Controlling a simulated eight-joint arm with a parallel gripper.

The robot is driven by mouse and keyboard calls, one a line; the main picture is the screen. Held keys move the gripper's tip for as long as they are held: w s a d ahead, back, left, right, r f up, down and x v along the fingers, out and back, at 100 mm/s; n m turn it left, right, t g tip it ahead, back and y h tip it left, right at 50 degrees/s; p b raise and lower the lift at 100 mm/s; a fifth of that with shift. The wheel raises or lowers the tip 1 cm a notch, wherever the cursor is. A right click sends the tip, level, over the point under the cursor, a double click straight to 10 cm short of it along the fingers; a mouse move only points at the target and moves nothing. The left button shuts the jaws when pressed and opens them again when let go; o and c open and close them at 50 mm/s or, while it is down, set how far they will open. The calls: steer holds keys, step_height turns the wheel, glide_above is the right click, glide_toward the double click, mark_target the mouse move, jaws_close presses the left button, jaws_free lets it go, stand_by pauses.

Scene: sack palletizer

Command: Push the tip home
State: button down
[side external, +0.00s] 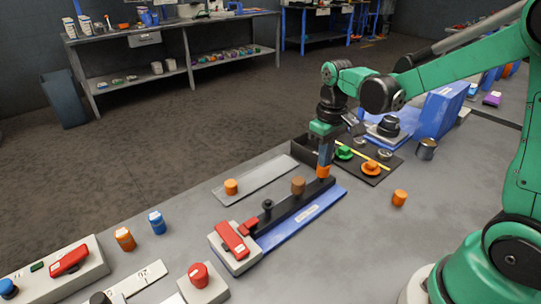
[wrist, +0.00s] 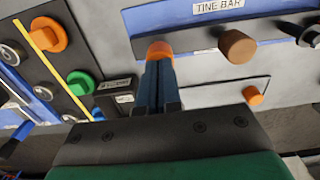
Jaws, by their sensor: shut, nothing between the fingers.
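The tine bar, a long dark bar (side external: 287,209) on a blue base, lies across the middle of the bench; its blue part with the label also shows in the wrist view (wrist: 180,21). An orange tip (side external: 323,172) is at the bar's far right end. It also shows in the wrist view (wrist: 159,47) just beyond my fingertips. A brown tip (side external: 298,185) and a black post (side external: 267,206) stand farther along the bar. My gripper (side external: 323,162) is shut and empty, pointing down over the orange tip. Its fingertips are at the tip's top; I cannot tell whether they touch.
A dark tray (side external: 372,178) with green and orange knobs lies behind right. A grey strip with an orange piece (side external: 231,187) lies left of the bar. A loose orange piece (side external: 400,198) is on the right. A red clamp (side external: 232,238) is at the bar's near end.

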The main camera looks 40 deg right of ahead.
steer(key=shift+r, duration=0.1)
steer(key=shift+r, duration=3.45)
steer(key=shift+s+a+r+t, duration=0.1)
steer(key=shift+s+a+t, duration=0.2)
steer(key=shift+a, duration=0.1)
steer(key=s+a+f+t, duration=0.1)
steer(key=s+a+t, duration=0.3)
steer(key=a+t, duration=0.2)
steer(key=shift+s+f+t, duration=0.15)
steer(key=shift+s+t, duration=0.15)
steer(key=shift+s, duration=0.05)
